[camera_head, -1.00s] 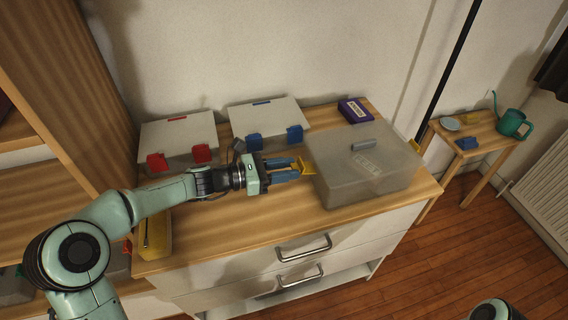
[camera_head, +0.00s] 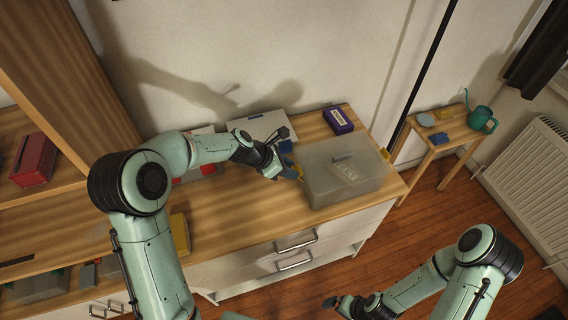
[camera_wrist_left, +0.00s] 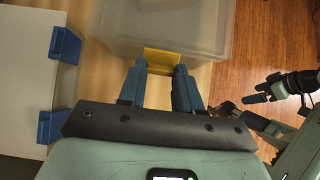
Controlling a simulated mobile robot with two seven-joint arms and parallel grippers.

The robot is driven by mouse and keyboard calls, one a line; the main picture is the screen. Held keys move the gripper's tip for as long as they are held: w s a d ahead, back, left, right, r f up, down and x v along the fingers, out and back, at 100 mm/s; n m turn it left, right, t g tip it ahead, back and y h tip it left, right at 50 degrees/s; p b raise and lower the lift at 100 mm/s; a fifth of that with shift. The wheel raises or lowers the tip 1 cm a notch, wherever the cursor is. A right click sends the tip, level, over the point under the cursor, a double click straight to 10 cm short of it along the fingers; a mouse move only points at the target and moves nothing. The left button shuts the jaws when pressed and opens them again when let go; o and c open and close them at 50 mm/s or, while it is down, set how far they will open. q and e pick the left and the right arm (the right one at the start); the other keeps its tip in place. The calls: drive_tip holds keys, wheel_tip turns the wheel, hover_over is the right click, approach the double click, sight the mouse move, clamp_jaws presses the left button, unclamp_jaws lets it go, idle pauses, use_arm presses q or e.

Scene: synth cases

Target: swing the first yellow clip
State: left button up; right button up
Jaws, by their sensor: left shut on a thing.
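A translucent grey case (camera_head: 335,190) with a lid, a grey handle and a pale label stands at the right end of the wooden counter. A yellow clip (camera_head: 299,172) is on its left side. My left gripper (camera_head: 289,171) is at that clip. In the left wrist view the two blue fingers (camera_wrist_left: 160,72) are shut on the yellow clip (camera_wrist_left: 161,57), against the case wall (camera_wrist_left: 160,25). A second yellow clip (camera_head: 385,154) shows at the case's right side. My right gripper (camera_head: 332,302) is low in front of the drawers, away from the case; its opening is unclear.
A white case with blue clips (camera_wrist_left: 65,45) stands left of the grey case, partly behind my left arm. A white case with red clips (camera_head: 208,169) is further left. A purple box (camera_head: 338,119) stands behind. A side table holds a green watering can (camera_head: 481,119).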

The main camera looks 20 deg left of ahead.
sight(301, 169)
use_arm(q)
drive_tip(key=d+g+y, duration=0.1)
drive_tip(key=d+r+y, duration=0.1)
drive_tip(key=shift+w+g+y, duration=0.35)
drive_tip(key=shift+g+y, duration=0.05)
drive_tip(key=shift+w+d+r+g+y, duration=0.1)
drive_tip(key=shift+w+d+g+y, duration=0.15)
drive_tip(key=shift+d+g+y, duration=0.25)
drive_tip(key=shift+w+d+g+y, duration=0.15)
drive_tip(key=shift+w+g+y, duration=0.15)
drive_tip(key=shift+y, duration=0.4)
drive_tip(key=o, duration=1.1)
drive_tip(key=shift+c, duration=0.2)
wheel_tip(301, 169, up, 13)
drive_tip(key=s+a, duration=0.1)
drive_tip(key=shift+s+a, duration=0.15)
drive_tip(key=shift+a, duration=0.25)
